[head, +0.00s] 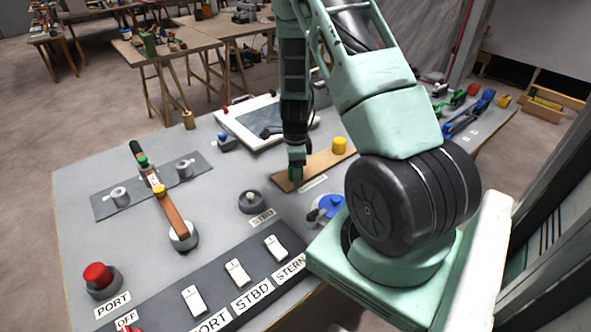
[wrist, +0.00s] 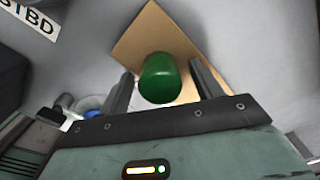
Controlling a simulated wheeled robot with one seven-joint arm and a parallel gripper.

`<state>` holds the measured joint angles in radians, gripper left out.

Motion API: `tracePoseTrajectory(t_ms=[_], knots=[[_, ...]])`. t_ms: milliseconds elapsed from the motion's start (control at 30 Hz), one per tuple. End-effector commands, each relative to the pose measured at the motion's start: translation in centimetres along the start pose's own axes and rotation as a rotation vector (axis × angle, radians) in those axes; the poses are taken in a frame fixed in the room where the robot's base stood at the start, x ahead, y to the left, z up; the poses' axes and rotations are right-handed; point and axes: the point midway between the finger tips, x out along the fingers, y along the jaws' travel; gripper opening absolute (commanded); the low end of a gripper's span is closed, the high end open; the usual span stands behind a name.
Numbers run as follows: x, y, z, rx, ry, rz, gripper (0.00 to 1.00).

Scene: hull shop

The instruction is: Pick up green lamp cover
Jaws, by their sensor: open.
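The green lamp cover (wrist: 160,80) is a rounded green cylinder standing on a tan board (wrist: 150,32) in the wrist view. My gripper (wrist: 163,76) is open, with one finger on each side of the cover and a gap visible on both sides. In the head view my gripper (head: 296,174) points down over the left end of the tan board (head: 316,167), and it largely hides the cover there. A yellow cover (head: 339,145) stands at the right end of that board.
The grey bench holds a black STBD base (head: 251,202), a blue-topped part (head: 331,204), a lever (head: 171,212) and a red PORT button (head: 98,276). A switch panel (head: 236,272) runs along the front. A white framed panel (head: 262,122) lies behind my gripper.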

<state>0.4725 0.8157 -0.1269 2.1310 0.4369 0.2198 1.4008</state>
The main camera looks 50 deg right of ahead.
Motion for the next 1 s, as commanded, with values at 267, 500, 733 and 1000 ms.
tracePoseTrajectory(t_ms=[267, 500, 733, 1000], knots=[[0.2, 0.0, 0.0, 0.0, 0.0, -0.001, 0.57], [0.1, 0.0, 0.0, 0.0, 0.0, -0.001, 0.19], [-0.1, -0.1, 0.0, 0.0, 0.0, -0.002, 0.19], [-4.3, -0.1, 0.1, -0.002, -0.001, -0.007, 0.19]])
